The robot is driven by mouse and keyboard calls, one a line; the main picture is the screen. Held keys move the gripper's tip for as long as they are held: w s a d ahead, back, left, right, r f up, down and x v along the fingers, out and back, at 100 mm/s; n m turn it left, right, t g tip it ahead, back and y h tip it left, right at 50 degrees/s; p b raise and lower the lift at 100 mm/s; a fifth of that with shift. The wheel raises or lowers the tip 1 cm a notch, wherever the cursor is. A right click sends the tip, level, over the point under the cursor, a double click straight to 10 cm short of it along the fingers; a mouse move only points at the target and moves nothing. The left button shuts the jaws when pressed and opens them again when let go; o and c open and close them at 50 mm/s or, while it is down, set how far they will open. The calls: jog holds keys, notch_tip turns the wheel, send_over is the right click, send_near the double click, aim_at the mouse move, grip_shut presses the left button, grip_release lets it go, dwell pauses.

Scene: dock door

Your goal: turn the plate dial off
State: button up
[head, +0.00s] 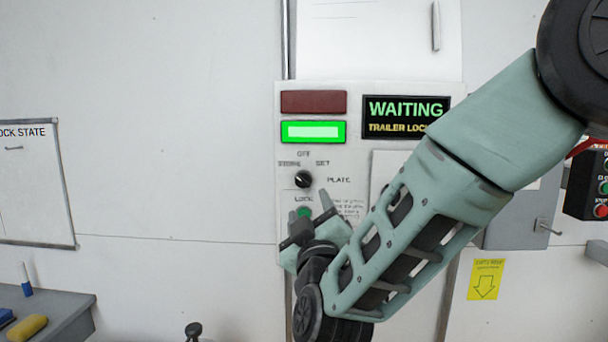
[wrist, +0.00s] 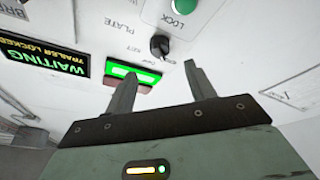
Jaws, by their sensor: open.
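The plate dial (head: 303,179) is a small black knob on the white panel, with OFF printed above it, STORE to its left, SET at upper right and PLATE to its right. Its pointer direction is too small to tell surely. In the wrist view the dial (wrist: 160,45) shows just beyond the gap between the fingertips. My gripper (head: 309,212) is open and empty, just below the dial in the head view. The wrist view shows its two fingers (wrist: 162,72) spread apart, with no clear contact with the dial.
A green LOCK button (wrist: 183,6) sits below the dial, partly behind my gripper in the head view. Above are a lit green lamp (head: 313,132), a dark red lamp (head: 313,102) and a WAITING display (head: 406,114). A grey bench (head: 60,312) stands at lower left.

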aim_at(304, 185)
jog(key=p+x, duration=0.3)
jog(key=x, duration=0.5)
jog(key=shift+w+r+p, duration=0.1)
jog(key=shift+w+p, duration=0.2)
jog(key=shift+p, duration=0.1)
jog(key=c, duration=1)
